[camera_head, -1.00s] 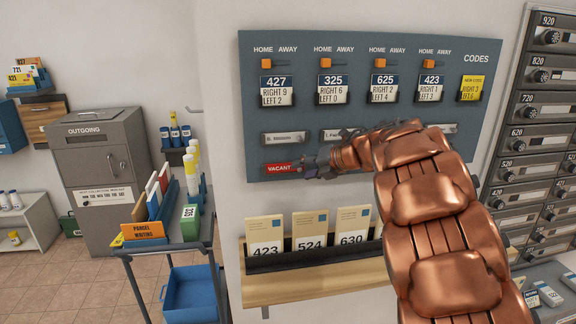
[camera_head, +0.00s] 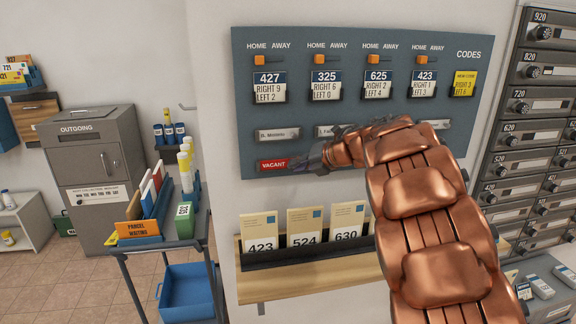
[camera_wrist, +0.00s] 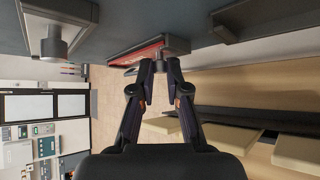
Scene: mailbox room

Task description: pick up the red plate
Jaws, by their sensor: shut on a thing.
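The red plate (camera_head: 272,165), marked VACANT, sits at the lower left of the blue-grey board. It is seen nearly edge-on in the wrist view (camera_wrist: 140,51). A short grey knob (camera_wrist: 174,45) stands out from it. My gripper (camera_head: 308,160) is at the plate's right end in the head view. In the wrist view my fingers (camera_wrist: 162,66) are shut on the knob of the red plate. The plate still appears to lie against the board. My arm hides part of the board's right side.
White name plates (camera_head: 279,134) sit above the red plate. Below is a wooden shelf (camera_head: 300,280) with a dark rack of numbered cards (camera_head: 304,228). Mailboxes (camera_head: 535,105) line the right. A cart (camera_head: 170,245) stands to the left.

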